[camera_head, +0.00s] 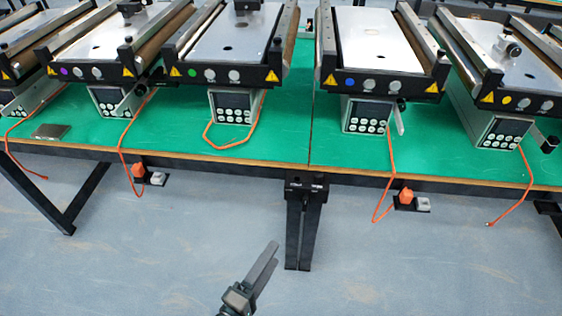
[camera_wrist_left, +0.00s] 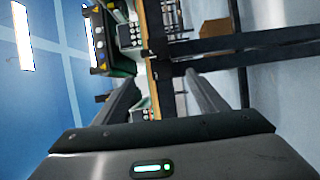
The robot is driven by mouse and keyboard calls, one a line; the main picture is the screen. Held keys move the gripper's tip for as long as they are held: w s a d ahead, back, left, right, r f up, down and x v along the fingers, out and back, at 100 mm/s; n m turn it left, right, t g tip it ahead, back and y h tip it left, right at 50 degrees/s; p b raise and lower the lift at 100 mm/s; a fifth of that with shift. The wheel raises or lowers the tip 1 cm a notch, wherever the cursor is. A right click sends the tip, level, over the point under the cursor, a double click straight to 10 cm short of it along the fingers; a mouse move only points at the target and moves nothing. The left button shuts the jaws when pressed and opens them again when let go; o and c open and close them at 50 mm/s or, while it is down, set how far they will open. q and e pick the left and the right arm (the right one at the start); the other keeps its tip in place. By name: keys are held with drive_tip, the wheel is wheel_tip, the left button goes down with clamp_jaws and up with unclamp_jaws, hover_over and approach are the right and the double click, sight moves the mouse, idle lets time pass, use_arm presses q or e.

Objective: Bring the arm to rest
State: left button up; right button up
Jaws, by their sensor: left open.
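My left gripper (camera_head: 264,268) is low in the head view, over the grey floor in front of the table. It is open and nothing shows between its fingers. In the left wrist view its two fingers (camera_wrist_left: 160,90) stand apart, with the table edge and part of a conveyor beyond them. My right gripper is not in view.
A green-topped table (camera_head: 285,140) with dark legs runs across the view. Several mini conveyors (camera_head: 381,40) with control boxes (camera_head: 367,115) stand on it. Orange cables (camera_head: 391,160) hang over the front edge. A flat metal piece (camera_head: 50,131) lies at left. The floor (camera_head: 420,270) in front is clear.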

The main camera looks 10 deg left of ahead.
use_arm(q)
drive_tip(key=s+a+f+m+g+y, duration=0.1)
drive_tip(key=a+f+m+g+y, duration=0.2)
drive_tip(key=f+m, duration=1.05)
drive_tip(key=s+a+f+g, duration=0.2)
drive_tip(key=s+f, duration=0.2)
drive_tip(key=f, duration=0.4)
drive_tip(key=s+a+f+m+g+y, duration=0.1)
drive_tip(key=s+a+f+g, duration=0.1)
drive_tip(key=f, duration=0.7)
drive_tip(key=s+a+f+m+g+y, duration=0.1)
drive_tip(key=s+f+g, duration=0.1)
drive_tip(key=s+f, duration=0.3)
drive_tip(key=shift+s+a+f, duration=0.3)
drive_tip(key=shift+a+f, duration=0.1)
drive_tip(key=shift+f, duration=1.5)
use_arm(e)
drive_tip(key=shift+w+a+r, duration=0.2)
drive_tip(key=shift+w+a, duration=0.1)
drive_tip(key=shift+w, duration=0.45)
